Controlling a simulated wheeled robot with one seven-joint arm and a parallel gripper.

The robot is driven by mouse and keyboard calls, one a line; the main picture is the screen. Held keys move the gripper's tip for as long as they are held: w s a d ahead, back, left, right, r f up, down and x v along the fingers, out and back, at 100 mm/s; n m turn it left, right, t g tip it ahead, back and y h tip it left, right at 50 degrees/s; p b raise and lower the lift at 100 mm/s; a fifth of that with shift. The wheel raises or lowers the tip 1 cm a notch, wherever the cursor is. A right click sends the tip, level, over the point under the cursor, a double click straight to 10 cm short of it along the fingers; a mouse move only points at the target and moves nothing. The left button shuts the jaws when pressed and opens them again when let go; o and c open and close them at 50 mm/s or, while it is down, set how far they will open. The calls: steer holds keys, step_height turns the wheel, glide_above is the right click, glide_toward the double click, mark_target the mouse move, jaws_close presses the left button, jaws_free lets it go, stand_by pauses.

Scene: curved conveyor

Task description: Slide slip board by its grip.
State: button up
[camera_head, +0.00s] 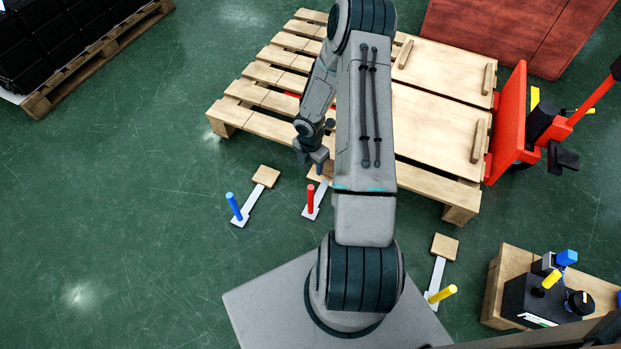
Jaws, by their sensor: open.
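Two flat wooden boards lie on the slatted pallet (262,72): an upper board (445,68) and a lower board (430,118). The upper board has bar grips (488,77) near both ends; the lower one shows a bar grip (477,141) at its right end. I cannot tell which board is the slip board. My gripper (318,168) points down at the pallet's front edge, left of the boards, open and apart from their visible grips. It is just above a red-handled piece (311,199), whose wooden end it partly covers.
A blue-handled piece (236,207) and a yellow-handled piece (441,294) lie on the green floor. A red pallet truck (510,125) stands against the pallet's right side. A wooden box with a control panel (540,300) is at lower right.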

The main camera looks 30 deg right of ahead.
mark_target(311, 192)
steer(key=f, duration=0.1)
steer(key=f+n, duration=0.1)
steer(key=f, duration=0.1)
steer(key=shift+s+a+f, duration=0.2)
steer(key=shift+f, duration=0.1)
steer(key=shift+f, duration=0.1)
step_height(311, 192, down, 14)
steer(key=b, duration=0.6)
steer(key=shift+r, duration=0.2)
jaws_close()
